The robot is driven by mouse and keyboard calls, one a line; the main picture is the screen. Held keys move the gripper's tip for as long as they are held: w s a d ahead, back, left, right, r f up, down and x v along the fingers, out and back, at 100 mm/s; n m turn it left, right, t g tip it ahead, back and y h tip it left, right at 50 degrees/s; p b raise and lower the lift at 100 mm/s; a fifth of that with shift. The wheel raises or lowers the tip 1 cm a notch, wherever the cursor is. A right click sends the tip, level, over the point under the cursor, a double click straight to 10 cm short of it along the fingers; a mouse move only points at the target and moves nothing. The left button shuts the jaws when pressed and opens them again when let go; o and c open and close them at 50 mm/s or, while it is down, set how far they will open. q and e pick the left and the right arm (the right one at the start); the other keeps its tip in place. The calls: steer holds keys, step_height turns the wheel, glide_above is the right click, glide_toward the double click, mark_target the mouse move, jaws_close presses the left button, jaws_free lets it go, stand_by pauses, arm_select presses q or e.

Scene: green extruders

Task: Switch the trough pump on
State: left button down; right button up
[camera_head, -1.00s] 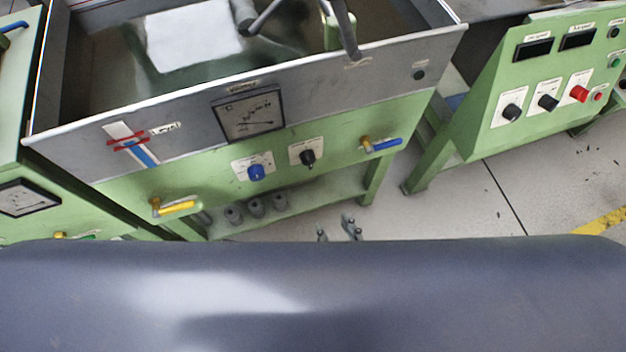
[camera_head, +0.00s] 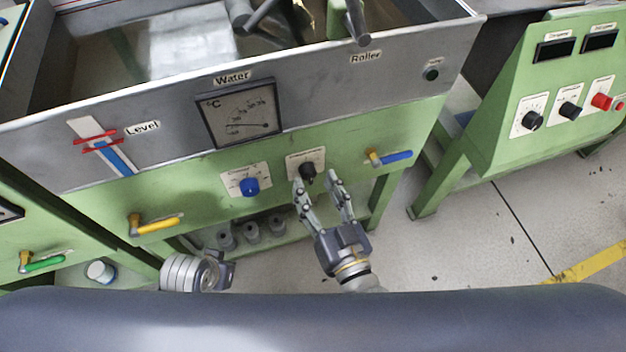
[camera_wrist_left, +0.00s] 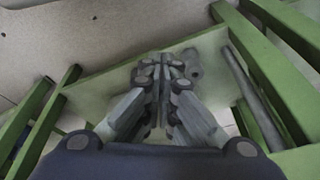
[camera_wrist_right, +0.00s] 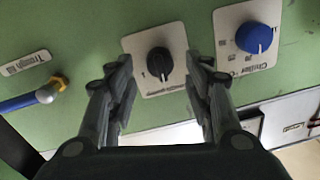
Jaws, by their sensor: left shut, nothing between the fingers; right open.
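A black rotary knob (camera_head: 307,170) on a white plate sits on the trough's green front panel. It also shows in the right wrist view (camera_wrist_right: 159,62), its white mark pointing down in that picture; the plate's lettering is too small to read. My right gripper (camera_head: 318,182) is open, its fingertips just in front of the knob. In the right wrist view its two fingers (camera_wrist_right: 159,76) stand left and right of the knob, with nothing held. My left gripper (camera_wrist_left: 160,75) is shut and empty, low by the green frame; in the head view only part of it shows.
A blue chiller knob (camera_head: 249,187) is left of the black knob. A blue-handled valve (camera_head: 390,157) is to the right, a yellow-handled one (camera_head: 157,224) to the left. A small dark green round fitting (camera_head: 432,75) is at upper right. Another control cabinet (camera_head: 545,80) stands at right.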

steer(key=shift+x, duration=1.2)
arm_select(q)
steer(key=shift+r, duration=0.5)
arm_select(e)
steer(key=c, duration=1)
steer(key=shift+c, duration=0.2)
